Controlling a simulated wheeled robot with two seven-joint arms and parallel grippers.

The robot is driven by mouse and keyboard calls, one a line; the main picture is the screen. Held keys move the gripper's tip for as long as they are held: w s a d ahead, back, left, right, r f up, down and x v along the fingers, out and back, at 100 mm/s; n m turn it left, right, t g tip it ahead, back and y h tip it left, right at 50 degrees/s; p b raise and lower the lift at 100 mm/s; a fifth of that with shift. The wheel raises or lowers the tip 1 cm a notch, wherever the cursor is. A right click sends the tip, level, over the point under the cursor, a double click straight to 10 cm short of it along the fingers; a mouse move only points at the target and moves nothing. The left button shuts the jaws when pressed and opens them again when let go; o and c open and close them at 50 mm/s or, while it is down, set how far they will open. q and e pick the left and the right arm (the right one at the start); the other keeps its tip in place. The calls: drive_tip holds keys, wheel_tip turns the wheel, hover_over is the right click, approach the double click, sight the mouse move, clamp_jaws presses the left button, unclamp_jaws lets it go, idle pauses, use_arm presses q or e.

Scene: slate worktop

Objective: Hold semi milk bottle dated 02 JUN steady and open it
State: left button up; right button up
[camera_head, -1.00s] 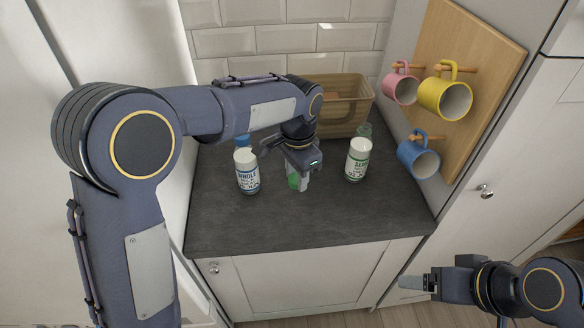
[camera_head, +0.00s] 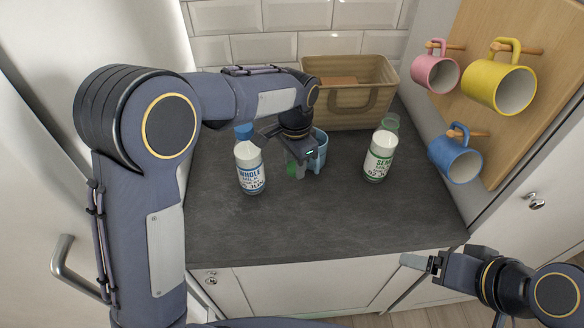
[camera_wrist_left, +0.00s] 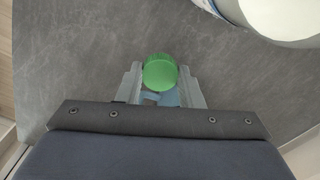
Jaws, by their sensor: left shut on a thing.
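The semi milk bottle (camera_head: 379,156), with green lettering, stands upright on the right of the worktop. Its label is only partly legible, starting 02; its neck (camera_head: 390,122) looks clear greenish, with no solid cap visible. My left gripper (camera_head: 302,160) is to the left of that bottle, apart from it. It is shut on a green cap (camera_wrist_left: 160,72), which also shows below the fingers in the head view (camera_head: 292,169). My right gripper (camera_head: 420,263) is low at the front right, away from the bottle; its finger gap is unclear.
A whole milk bottle (camera_head: 250,170) with a blue cap stands close left of my left gripper. A light blue object (camera_head: 321,150) is partly hidden behind that gripper. A tan basket (camera_head: 350,100) stands behind. Pink, yellow and blue mugs (camera_head: 456,155) hang at right. The front worktop is clear.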

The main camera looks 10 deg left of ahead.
sight(294, 164)
use_arm(q)
drive_tip(key=shift+w+f, duration=0.25)
drive_tip(key=shift+f, duration=0.15)
drive_tip(key=shift+w+a+f+b, duration=0.1)
drive_tip(key=shift+f+b, duration=0.2)
drive_tip(key=shift+b, duration=0.1)
drive_tip(key=f+b, duration=0.2)
drive_tip(key=f, duration=0.1)
drive_tip(key=shift+w, duration=0.3)
drive_tip(key=shift+s, duration=0.1)
drive_tip(key=shift+s+r, duration=0.1)
drive_tip(key=shift+r, duration=0.05)
drive_tip(key=shift+f, duration=0.25)
drive_tip(key=o, duration=1.1)
drive_tip(key=shift+c, duration=0.2)
wheel_tip(294, 164, up, 12)
drive_tip(key=shift+r, duration=0.2)
